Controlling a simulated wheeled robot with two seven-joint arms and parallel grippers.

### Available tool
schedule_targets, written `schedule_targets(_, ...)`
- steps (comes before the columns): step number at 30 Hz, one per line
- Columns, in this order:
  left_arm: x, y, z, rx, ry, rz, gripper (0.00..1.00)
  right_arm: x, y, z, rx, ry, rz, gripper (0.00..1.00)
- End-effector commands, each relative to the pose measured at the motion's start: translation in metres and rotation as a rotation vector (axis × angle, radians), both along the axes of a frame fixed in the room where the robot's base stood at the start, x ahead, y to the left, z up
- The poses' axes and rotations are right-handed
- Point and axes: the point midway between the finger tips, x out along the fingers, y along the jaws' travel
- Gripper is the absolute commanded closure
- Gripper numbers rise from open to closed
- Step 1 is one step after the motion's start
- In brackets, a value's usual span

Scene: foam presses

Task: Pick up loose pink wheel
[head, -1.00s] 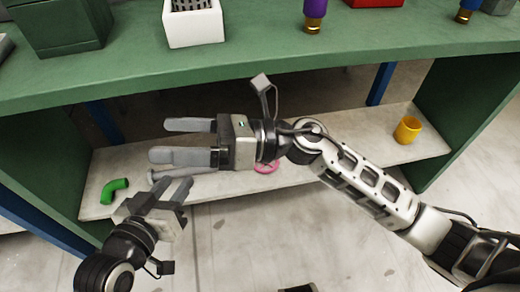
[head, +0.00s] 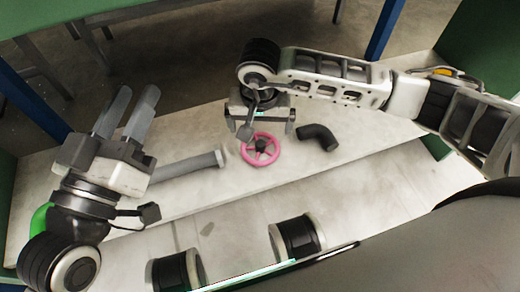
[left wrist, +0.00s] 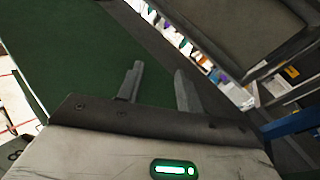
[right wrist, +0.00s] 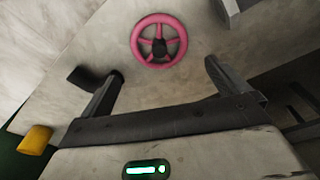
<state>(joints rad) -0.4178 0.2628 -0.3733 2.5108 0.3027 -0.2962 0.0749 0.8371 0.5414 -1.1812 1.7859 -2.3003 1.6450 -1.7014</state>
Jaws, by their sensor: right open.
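The pink wheel (head: 261,149) has several spokes and a dark hub, and lies on the pale lower shelf (head: 215,195). In the right wrist view the wheel (right wrist: 159,41) is whole, ahead of the fingertips and between their lines. My right gripper (head: 262,120) is just behind the wheel in the head view, pointing down; its fingers (right wrist: 160,80) are open and empty. My left gripper (head: 135,105) is raised at the left, away from the wheel, its two fingers apart and empty; they also show apart in the left wrist view (left wrist: 155,85).
A grey pipe (head: 185,167) lies left of the wheel and a black elbow (head: 318,137) lies close on its right. A green piece (head: 40,222) is partly hidden by my left arm. A yellow piece (right wrist: 35,139) lies farther off. Blue posts (head: 384,28) bound the shelf.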

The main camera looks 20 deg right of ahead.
Motion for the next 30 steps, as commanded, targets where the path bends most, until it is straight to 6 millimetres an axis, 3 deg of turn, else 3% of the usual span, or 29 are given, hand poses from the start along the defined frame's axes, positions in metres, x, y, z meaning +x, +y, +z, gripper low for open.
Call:
schedule_targets(3,0.003,0.001,0.011,0.030,-0.116,0.013,0.64,0.002,0.000,-0.021,0.003,0.001,-0.002,0.00)
schedule_targets(11,0.003,0.002,0.027,0.063,-0.261,0.028,0.64,0.002,0.000,-0.040,0.003,0.002,-0.001,0.00)
schedule_targets(18,-0.007,0.001,0.059,0.132,-0.579,0.053,0.64,0.001,-0.001,-0.076,0.004,0.002,-0.002,0.00)
schedule_targets(28,-0.012,0.000,0.069,0.146,-0.655,0.058,0.64,0.003,-0.001,-0.080,0.003,0.000,-0.002,0.00)
schedule_targets(29,-0.012,0.000,0.069,0.146,-0.655,0.058,0.64,0.003,-0.001,-0.080,0.003,0.000,-0.002,0.03)
schedule_targets(30,-0.012,0.000,0.069,0.146,-0.655,0.058,0.64,0.003,-0.001,-0.080,0.003,0.000,-0.002,0.14)
